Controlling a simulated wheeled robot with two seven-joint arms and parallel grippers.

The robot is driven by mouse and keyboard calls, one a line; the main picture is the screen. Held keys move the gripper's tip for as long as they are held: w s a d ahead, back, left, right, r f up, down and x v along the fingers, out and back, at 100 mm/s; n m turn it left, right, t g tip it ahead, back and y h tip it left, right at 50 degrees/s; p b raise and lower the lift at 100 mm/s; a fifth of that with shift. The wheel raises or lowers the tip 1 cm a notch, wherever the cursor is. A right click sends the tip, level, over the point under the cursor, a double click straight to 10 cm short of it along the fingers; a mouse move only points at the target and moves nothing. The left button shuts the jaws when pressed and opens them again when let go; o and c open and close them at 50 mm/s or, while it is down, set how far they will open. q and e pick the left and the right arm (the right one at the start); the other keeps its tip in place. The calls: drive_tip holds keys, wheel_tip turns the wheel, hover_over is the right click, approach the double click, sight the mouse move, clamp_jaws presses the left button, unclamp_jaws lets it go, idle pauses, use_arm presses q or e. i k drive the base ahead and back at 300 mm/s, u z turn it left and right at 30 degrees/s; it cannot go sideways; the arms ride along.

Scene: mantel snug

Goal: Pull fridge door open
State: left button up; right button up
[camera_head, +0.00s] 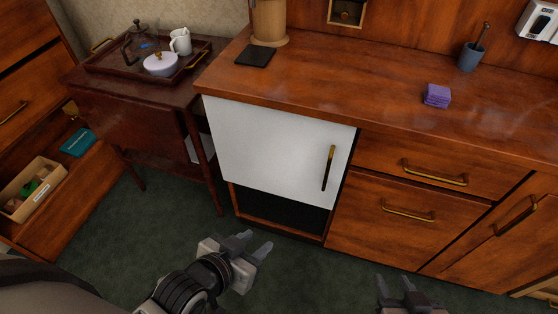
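The white fridge door (265,145) sits under the wooden counter and looks closed. Its upright brass handle (328,168) is near the door's right edge. My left gripper (256,243) is below and in front of the door, over the green floor, with its two fingers apart and nothing between them. It is clear of the handle. My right gripper (401,282) is at the bottom edge, in front of the wooden drawers, partly cut off; its fingers look spread and empty.
Wooden drawers (385,232) with brass pulls stand right of the fridge. Purple cloths (436,95) lie on the counter (350,75). Green floor (150,225) is open in front.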

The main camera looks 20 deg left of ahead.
sight(301, 158)
drive_tip(key=z, duration=1)
drive_tip(key=k, duration=1.05)
drive_tip(key=u, duration=1.35)
drive_tip(key=i, duration=1)
drive_tip(key=u, duration=0.1)
